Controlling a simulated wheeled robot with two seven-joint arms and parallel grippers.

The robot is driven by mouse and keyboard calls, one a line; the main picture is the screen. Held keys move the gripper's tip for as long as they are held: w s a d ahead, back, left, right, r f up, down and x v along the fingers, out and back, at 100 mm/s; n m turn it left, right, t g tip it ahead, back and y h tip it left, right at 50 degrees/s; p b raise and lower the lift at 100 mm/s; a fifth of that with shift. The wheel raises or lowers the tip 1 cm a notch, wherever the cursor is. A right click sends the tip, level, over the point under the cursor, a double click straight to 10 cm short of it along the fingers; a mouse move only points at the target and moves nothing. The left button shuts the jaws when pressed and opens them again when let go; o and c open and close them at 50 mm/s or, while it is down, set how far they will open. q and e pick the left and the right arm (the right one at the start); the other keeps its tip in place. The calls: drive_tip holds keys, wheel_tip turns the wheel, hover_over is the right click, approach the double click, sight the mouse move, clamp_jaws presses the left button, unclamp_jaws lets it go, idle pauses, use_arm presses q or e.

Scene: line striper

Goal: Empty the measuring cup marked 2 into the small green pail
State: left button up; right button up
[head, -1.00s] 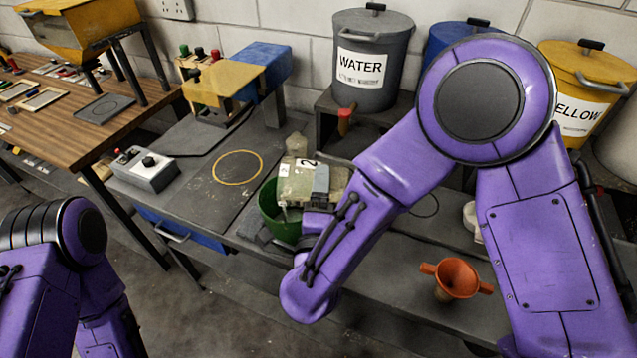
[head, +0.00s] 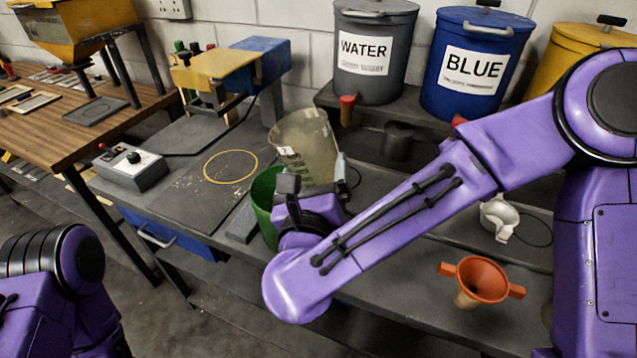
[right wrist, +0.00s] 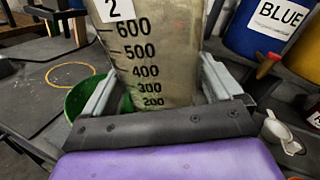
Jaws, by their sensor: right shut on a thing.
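The measuring cup (head: 312,145) is a clear, dusty, tapered cup with a white tag marked 2. It is close to upright, mouth up, held above the bench beside and partly over the small green pail (head: 264,200). My right gripper (head: 318,185) is shut on the cup; in the right wrist view its fingers (right wrist: 160,88) clasp both sides of the cup (right wrist: 150,45), whose scale reads 200 to 600. I cannot tell what is inside the cup. The pail (right wrist: 82,98) is partly hidden behind my right gripper and the cup. My left arm shows at lower left, its gripper out of view.
Water (head: 372,55) and blue (head: 478,65) drums stand on the back shelf. An orange funnel (head: 482,280) and a white scoop (head: 500,215) lie to the right. A yellow ring (head: 231,167) marks clear bench at left, near a grey control box (head: 131,168).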

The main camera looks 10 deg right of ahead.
sight(302, 173)
drive_tip(key=shift+w+a+f+m+b, duration=0.1)
drive_tip(key=shift+a+f+m+b, duration=0.05)
drive_tip(key=shift+m+b, duration=0.2)
use_arm(q)
drive_tip(key=shift+f, duration=0.7)
use_arm(e)
drive_tip(key=shift+a, duration=0.1)
drive_tip(key=shift+s+a+r+m+b, duration=0.2)
drive_tip(key=shift+s+a+m+b, duration=0.05)
drive_tip(key=shift+s+m+b, duration=0.25)
use_arm(q)
wheel_tip(302, 173, down, 3)
drive_tip(key=shift+r+b, duration=0.1)
drive_tip(key=shift+b, duration=0.75)
use_arm(e)
drive_tip(key=shift+s+a+r+m, duration=0.9)
drive_tip(key=shift+s+m, duration=0.15)
drive_tip(key=shift+s, duration=0.1)
